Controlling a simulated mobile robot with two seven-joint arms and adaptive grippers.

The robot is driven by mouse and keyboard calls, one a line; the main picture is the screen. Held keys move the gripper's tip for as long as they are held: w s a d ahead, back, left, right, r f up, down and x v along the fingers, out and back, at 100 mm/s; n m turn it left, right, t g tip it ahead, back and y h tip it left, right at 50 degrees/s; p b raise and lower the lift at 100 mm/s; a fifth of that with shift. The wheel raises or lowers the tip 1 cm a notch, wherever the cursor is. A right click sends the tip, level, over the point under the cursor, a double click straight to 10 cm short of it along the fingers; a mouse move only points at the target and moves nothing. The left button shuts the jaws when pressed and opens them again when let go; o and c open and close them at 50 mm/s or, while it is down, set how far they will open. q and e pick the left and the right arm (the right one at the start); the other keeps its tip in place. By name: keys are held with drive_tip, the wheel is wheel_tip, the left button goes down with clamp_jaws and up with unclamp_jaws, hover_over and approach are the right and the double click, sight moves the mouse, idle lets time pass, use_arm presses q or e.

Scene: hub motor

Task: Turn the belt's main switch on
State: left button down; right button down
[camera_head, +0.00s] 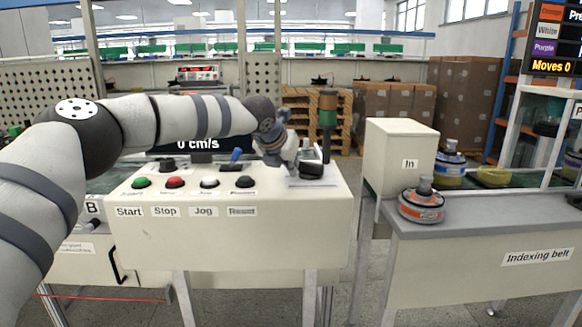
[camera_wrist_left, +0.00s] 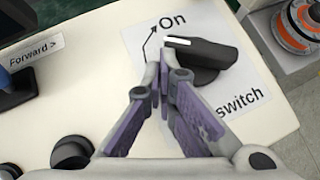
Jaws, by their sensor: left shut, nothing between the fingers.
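The main switch (camera_head: 311,170) is a black rotary knob on a white plate at the right end of the control box top. In the left wrist view the knob (camera_wrist_left: 205,58) has a white line on its narrow end, which lies just under the word "On" and right of the bent arrow. My left gripper (camera_wrist_left: 160,72) is shut and empty, its fingertips close beside the knob's narrow end. I cannot tell whether they touch it. In the head view the left gripper (camera_head: 301,158) is just behind and left of the knob, partly hidden by my wrist. My right gripper is not in view.
Green (camera_head: 141,182), red (camera_head: 176,182), white (camera_head: 209,182) and black (camera_head: 245,182) buttons line the box front. A blue lever (camera_head: 237,155) stands behind them. A signal tower (camera_head: 327,115) rises behind the switch. The "In" housing (camera_head: 400,150) and indexing belt (camera_head: 480,215) are right.

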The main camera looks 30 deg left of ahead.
use_arm(q)
drive_tip(key=shift+w+a+f, duration=0.15)
drive_tip(key=shift+w+a, duration=0.35)
drive_tip(key=shift+w, duration=0.05)
drive_tip(key=shift+w+a, duration=0.1)
drive_tip(key=shift+w, duration=0.2)
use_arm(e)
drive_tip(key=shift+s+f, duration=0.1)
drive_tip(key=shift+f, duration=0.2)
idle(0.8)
